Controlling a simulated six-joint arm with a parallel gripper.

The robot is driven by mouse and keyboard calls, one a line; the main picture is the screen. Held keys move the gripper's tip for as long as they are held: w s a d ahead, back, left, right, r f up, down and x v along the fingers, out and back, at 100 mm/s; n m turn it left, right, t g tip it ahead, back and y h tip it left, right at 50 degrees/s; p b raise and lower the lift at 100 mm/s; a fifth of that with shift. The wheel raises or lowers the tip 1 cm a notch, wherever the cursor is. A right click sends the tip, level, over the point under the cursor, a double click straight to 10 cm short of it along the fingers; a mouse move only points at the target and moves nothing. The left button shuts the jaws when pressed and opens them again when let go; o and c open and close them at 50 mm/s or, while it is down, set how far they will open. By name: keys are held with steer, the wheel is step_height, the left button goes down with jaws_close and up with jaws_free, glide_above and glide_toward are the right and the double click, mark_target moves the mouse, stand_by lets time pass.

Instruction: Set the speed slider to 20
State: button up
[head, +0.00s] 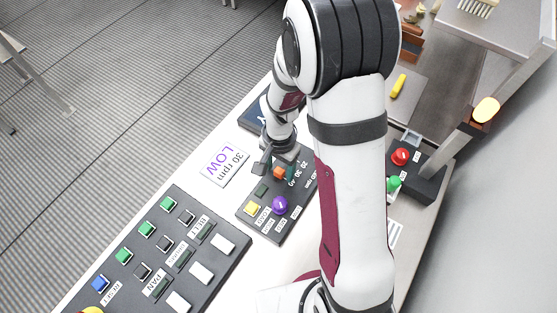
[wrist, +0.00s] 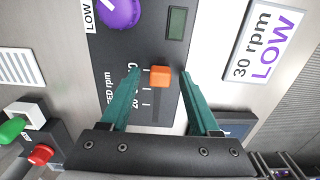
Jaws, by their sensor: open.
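The orange slider knob (wrist: 160,76) sits on a dark panel beside a scale with white tick marks. The "20" mark (wrist: 135,104) is lower in the wrist view than the knob, which sits near a higher number partly covered by a finger. My gripper (wrist: 161,73) is open, with one green finger on each side of the knob and a gap visible on both sides. The head view also shows the knob (head: 279,172) on the slider panel (head: 262,229), with my gripper (head: 267,166) at it, partly hidden by my arm.
A purple dial (head: 279,205) and a yellow button (head: 252,208) are on the same panel. A "30 rpm LOW" card (head: 224,163) lies beside it. A button panel (head: 165,250) lies at lower left. A box with red (head: 401,156) and green (head: 394,184) buttons stands at right.

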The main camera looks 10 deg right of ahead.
jaws_close()
stand_by(0.3)
stand_by(1.1)
